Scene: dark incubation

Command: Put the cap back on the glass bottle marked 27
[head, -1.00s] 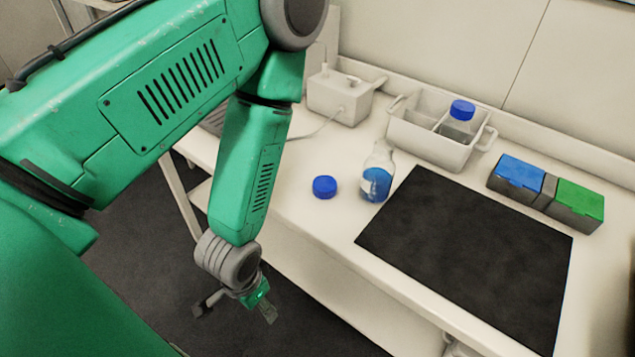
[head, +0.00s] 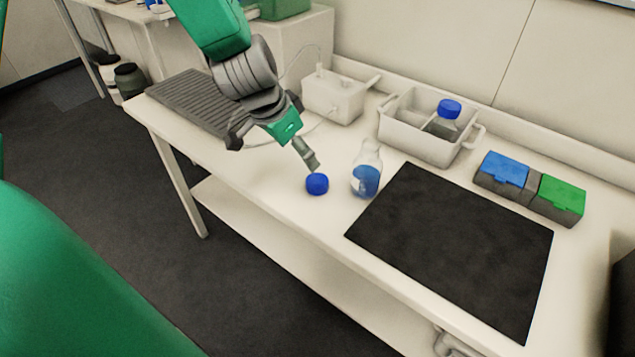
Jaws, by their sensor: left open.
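The blue cap (head: 317,184) lies loose on the white bench, left of an uncapped glass bottle. The glass bottle (head: 366,178) stands upright, with blue liquid and an open neck; I cannot read a number on it. My left gripper (head: 275,155) is open and empty above the bench, its right finger reaching down close to the cap's upper left side. I cannot tell whether that finger touches the cap. My right gripper is out of view.
A white carrier (head: 409,146) behind the bottle holds a blue-capped bottle (head: 444,122). A black mat (head: 450,250) lies right of the glass bottle. Blue-lidded (head: 503,170) and green-lidded (head: 560,198) boxes stand behind it. A white device (head: 333,98) and ribbed grey pad (head: 190,98) are at left.

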